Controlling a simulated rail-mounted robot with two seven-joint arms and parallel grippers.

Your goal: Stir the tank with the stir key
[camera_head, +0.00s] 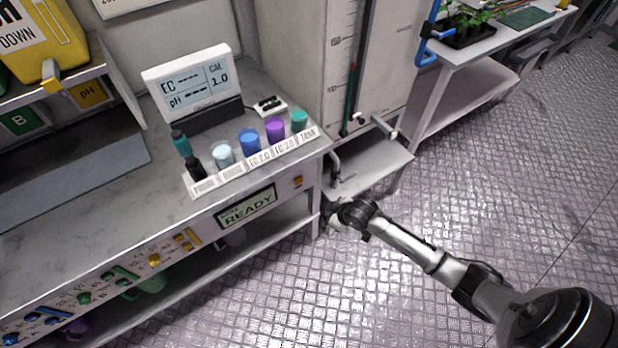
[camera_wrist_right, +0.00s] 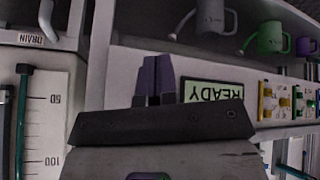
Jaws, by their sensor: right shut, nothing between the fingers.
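The tank (camera_head: 345,70) is a tall pale cabinet with a printed level scale. It stands to the right of the bench, and part of the scale (camera_wrist_right: 42,125) shows in the right wrist view. A small orange key (camera_head: 298,182) is on the bench front, right of the READY display (camera_head: 247,206); its label is too small to read, so I cannot confirm it is the stir key. My right gripper (camera_head: 331,207) is shut and empty near the bench's right corner. In the wrist view its fingers (camera_wrist_right: 157,70) are beside the READY display and the key is hidden. My left gripper is not in view.
Several coloured cups, including a blue one (camera_head: 249,141), stand in a labelled row on the bench top beside an EC/pH meter (camera_head: 190,82). Pipes and a low shelf (camera_head: 372,168) jut out below the tank. The metal floor (camera_head: 460,190) in front is clear.

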